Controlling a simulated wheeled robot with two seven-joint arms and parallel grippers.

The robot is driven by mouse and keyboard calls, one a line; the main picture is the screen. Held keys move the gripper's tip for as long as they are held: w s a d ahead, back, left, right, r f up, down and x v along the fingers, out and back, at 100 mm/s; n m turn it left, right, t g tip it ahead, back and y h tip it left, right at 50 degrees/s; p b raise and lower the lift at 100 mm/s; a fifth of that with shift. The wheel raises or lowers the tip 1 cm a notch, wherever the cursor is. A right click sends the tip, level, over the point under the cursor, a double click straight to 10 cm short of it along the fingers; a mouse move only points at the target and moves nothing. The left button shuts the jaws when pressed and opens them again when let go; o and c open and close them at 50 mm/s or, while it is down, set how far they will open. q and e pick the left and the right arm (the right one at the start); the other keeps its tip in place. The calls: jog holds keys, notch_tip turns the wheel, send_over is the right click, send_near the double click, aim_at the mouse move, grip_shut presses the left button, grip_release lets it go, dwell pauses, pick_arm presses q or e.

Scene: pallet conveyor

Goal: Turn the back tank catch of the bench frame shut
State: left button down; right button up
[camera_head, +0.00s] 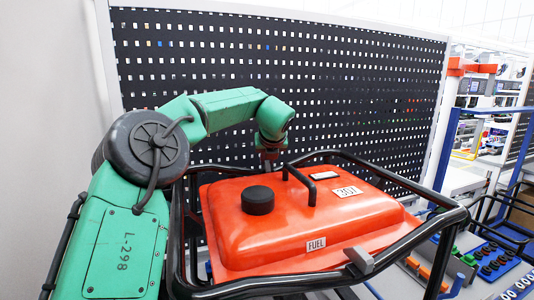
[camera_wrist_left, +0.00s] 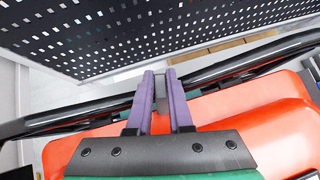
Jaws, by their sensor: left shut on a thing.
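The red fuel tank (camera_head: 300,222) sits in a black tubular bench frame (camera_head: 450,217). A grey catch (camera_head: 360,261) shows at the tank's front edge, by the front rail. My left arm reaches over the tank's left side to the back rail, where my left gripper (camera_head: 268,158) points down. In the left wrist view, the purple fingers of my left gripper (camera_wrist_left: 161,78) are shut on the grey back catch (camera_wrist_left: 161,93), which stands at the back rail (camera_wrist_left: 232,66). The fingers partly hide this catch, so its exact angle is hard to tell. My right gripper is not in view.
A black perforated panel (camera_head: 330,75) stands close behind the frame. The tank carries a black cap (camera_head: 257,200) and a black handle (camera_head: 300,182). A blue post (camera_head: 447,150) and a bench with coloured parts (camera_head: 490,262) are at the right.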

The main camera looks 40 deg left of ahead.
pick_arm(q)
jog(key=shift+n+g+y+p, duration=0.6)
jog(key=shift+n+g+p, duration=0.3)
jog(key=shift+n+p, duration=0.35)
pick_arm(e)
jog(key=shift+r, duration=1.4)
pick_arm(q)
jog(key=shift+f, duration=0.1)
jog(key=c, duration=0.8)
grip_release()
jog(key=b+v, duration=0.2)
jog(key=v, duration=0.2)
jog(key=shift+d, duration=0.25)
jog(key=v, duration=1)
jog(key=shift+p, duration=0.3)
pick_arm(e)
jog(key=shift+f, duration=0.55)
pick_arm(q)
jog(key=shift+a, duration=0.1)
